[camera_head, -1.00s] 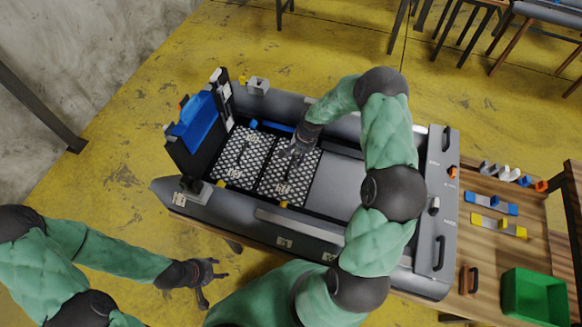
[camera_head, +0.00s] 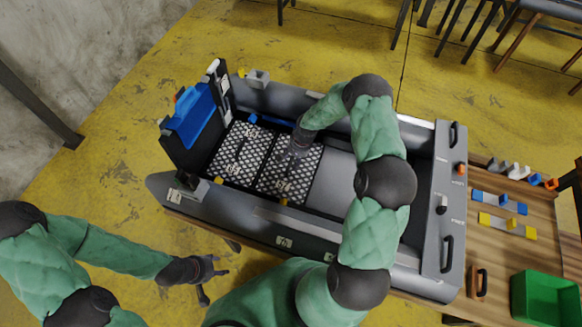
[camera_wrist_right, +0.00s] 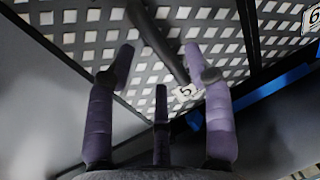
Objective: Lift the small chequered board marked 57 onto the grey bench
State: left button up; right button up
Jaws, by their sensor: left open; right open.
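Two chequered boards with dark handles lie side by side inside the grey inflatable boat: a left board (camera_head: 239,152) and a right board (camera_head: 301,180). Their number labels are too small to read surely in the head view. My right gripper (camera_head: 294,151) is open over the far part of the right board. In the right wrist view, my open right gripper (camera_wrist_right: 160,66) has its fingers either side of a dark handle bar (camera_wrist_right: 158,42) on a board; a tag beside it shows a 5, the rest hidden. My left gripper (camera_head: 213,279) is open and empty beside the boat. I cannot tell which grey surface is the bench.
A flat grey surface (camera_head: 333,185) lies right of the boards inside the boat (camera_head: 270,228). A grey panel with black handles (camera_head: 444,225) stands at the boat's right end. A green bin (camera_head: 545,297) and small coloured parts (camera_head: 505,207) are on the wooden table.

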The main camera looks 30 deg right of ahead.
jog(key=f, duration=0.3)
jog(key=shift+w+a+f+b, duration=0.25)
jog(key=shift+w+a+b, duration=0.05)
jog(key=shift+w+b, duration=0.05)
grip_shut()
jog(key=shift+r, duration=0.1)
jog(key=shift+w+r, duration=0.1)
jog(key=shift+r, duration=0.1)
notch_tip(320, 180, up, 10)
jog(key=p, duration=0.2)
jog(key=shift+r+p, duration=0.1)
jog(key=shift+p, duration=0.3)
notch_tip(320, 180, up, 15)
jog(key=p, duration=0.9)
send_over(292, 161)
jog(key=shift+w+r, duration=0.1)
jog(key=shift+r, duration=0.1)
dwell(1.0)
